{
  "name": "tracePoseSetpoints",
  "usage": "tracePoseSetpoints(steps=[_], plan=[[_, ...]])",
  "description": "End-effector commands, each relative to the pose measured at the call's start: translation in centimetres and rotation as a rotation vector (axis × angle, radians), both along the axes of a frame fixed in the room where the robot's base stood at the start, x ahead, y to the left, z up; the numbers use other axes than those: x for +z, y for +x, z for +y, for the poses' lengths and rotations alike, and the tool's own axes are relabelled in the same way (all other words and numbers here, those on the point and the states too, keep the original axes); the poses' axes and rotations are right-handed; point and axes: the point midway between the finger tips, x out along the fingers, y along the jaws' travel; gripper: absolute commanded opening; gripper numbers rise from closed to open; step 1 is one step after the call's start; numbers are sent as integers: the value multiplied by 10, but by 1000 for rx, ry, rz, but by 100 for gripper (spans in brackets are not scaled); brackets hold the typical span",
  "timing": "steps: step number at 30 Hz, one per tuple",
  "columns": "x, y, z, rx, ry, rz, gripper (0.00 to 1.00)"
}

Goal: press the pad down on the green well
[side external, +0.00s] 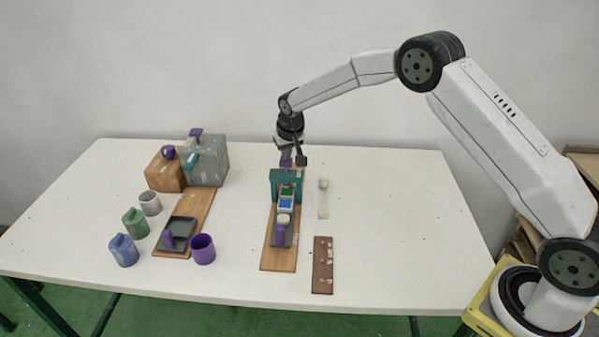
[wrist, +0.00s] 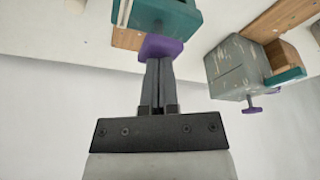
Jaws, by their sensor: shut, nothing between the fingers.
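A teal frame (side external: 286,175) stands over a wooden board (side external: 272,259). A small green well (side external: 288,191) shows at its front, with a blue well (side external: 286,204) nearer the camera. A pale round piece (side external: 283,219) lies just in front; I cannot tell whether it is the pad. A purple knob (side external: 286,163) tops the teal frame; it also shows in the wrist view (wrist: 162,46). My gripper (side external: 290,157) is shut and empty, its fingertips (wrist: 159,62) right at the knob. I cannot tell whether they touch it. The frame hides part of the green well.
A dark tray (side external: 184,227), purple cup (side external: 203,249), green jar (side external: 135,223) and blue jar (side external: 123,250) stand left. Behind them are a grey box (side external: 206,163) and wooden box (side external: 164,171). A brown strip (side external: 323,265) lies right; the table beyond is clear.

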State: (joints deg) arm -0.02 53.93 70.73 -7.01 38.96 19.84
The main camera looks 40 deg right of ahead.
Motion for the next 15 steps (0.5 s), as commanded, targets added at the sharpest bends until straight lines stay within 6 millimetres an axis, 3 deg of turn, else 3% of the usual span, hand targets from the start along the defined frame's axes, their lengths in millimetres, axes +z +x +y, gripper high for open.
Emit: tracePoseSetpoints(steps=[15], plan=[[19, 0, 0, 0, 0, -1, 0]])
